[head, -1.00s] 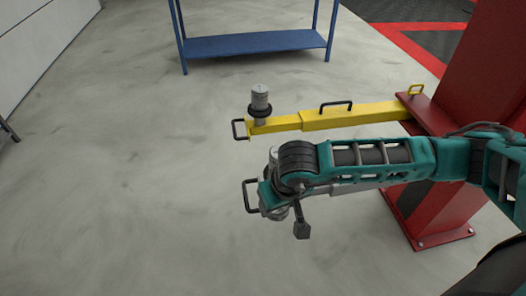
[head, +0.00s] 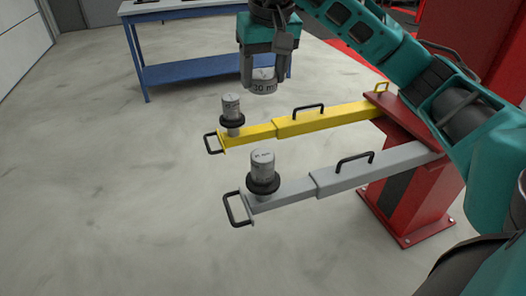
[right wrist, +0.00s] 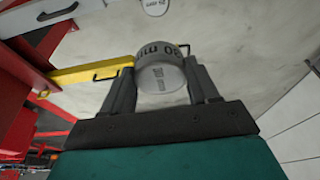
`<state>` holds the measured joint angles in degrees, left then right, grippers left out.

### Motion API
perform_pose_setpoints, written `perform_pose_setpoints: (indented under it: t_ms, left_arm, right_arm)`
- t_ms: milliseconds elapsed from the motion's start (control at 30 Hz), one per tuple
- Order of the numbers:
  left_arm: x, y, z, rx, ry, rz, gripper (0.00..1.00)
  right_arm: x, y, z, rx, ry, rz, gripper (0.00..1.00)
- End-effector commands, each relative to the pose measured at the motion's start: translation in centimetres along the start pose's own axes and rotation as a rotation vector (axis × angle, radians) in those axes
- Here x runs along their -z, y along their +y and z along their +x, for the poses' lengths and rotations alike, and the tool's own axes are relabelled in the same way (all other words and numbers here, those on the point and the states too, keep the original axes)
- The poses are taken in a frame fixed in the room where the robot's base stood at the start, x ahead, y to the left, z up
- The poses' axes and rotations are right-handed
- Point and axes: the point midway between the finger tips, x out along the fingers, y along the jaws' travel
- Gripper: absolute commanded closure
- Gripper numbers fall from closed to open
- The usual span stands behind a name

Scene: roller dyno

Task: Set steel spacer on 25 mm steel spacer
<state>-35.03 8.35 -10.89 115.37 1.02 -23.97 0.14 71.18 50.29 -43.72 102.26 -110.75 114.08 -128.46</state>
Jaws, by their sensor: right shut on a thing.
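My right gripper (head: 262,80) is shut on a steel spacer (head: 263,82), a short cylinder whose label reads "30 m…". It holds the spacer in the air, apart from the spacers below. The held spacer also shows between the fingers in the right wrist view (right wrist: 162,74). A steel spacer (head: 231,106) stands upright at the end of the yellow arm (head: 345,115). Another steel spacer (head: 262,166) stands upright at the end of the grey arm (head: 345,179). Both have black collars at their base; their labels are too small to read surely. My left gripper is out of view.
Both lift arms join a red post (head: 408,190) at the right and carry black handles. A blue workbench (head: 205,72) stands behind my right gripper. The floor at the left and front is clear.

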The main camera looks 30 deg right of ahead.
Motion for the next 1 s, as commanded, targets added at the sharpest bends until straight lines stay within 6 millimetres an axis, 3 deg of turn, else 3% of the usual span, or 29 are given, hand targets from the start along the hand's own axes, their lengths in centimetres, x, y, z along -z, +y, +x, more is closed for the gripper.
perform_pose_setpoints:
  t_ms: [33, 100, 400, 633, 833, 1000]
  left_arm:
    - [-0.2, 0.1, 0.3, -0.004, 0.001, 0.001, 0.57]
    - [-0.2, 0.2, 0.4, -0.007, 0.003, 0.001, 0.57]
    - [0.0, 0.8, 0.9, -0.023, 0.011, 0.001, 0.57]
    - [0.1, 0.8, 1.1, -0.024, 0.015, 0.003, 0.57]
    - [-0.1, 0.8, 1.3, -0.025, 0.013, 0.001, 0.57]
    - [0.2, 0.9, 1.2, -0.026, 0.016, 0.001, 0.57]
  right_arm:
    - [-0.6, 0.0, 1.9, -0.001, -0.005, 0.0, 0.8]
    - [-1.1, 0.0, 3.7, -0.001, -0.005, -0.001, 0.8]
    - [-3.0, 0.0, 10.6, -0.001, -0.001, 0.001, 0.8]
    - [-3.4, 0.0, 12.6, 0.0, 0.002, 0.002, 0.8]
    - [-4.3, -0.1, 15.5, 0.0, -0.001, 0.001, 0.8]
    - [-4.5, 0.0, 16.3, 0.001, 0.004, 0.001, 0.8]
